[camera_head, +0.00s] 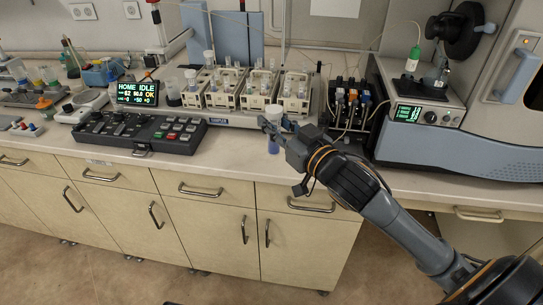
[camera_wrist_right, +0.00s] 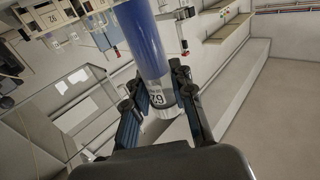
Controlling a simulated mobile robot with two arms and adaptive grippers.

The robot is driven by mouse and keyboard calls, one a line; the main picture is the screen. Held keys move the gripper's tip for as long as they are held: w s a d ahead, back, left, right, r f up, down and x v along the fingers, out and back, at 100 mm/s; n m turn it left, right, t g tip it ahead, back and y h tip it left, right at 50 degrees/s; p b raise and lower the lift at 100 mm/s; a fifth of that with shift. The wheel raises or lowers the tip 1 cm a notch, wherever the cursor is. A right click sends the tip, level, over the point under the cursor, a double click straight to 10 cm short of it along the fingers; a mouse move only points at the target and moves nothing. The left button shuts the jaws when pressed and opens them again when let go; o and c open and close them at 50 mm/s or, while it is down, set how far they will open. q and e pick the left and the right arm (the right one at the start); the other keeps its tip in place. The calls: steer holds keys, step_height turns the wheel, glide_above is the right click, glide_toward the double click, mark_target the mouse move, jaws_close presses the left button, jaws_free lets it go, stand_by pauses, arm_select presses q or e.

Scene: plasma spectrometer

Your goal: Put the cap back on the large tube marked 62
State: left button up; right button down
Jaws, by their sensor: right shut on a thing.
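My left gripper is not in view.
Pale racks with tubes (camera_head: 226,100) stand behind the gripper. A control console (camera_head: 140,132) and a status display (camera_head: 136,93) are to the left. A grey spectrometer (camera_head: 470,140) fills the right. Small coloured items (camera_head: 25,127) lie at far left.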

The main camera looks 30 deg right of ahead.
steer(key=w+d+f+p, duration=0.1)
steer(key=w+d+f, duration=0.5)
steer(key=w+f, duration=0.3)
steer(key=w, duration=0.3)
steer(key=shift+f, duration=0.2)
steer(key=shift+w, duration=0.1)
steer(key=f, duration=0.3)
steer(key=shift+w+d+f, duration=0.1)
steer(key=shift+w+f, duration=0.15)
steer(key=shift+f, duration=0.1)
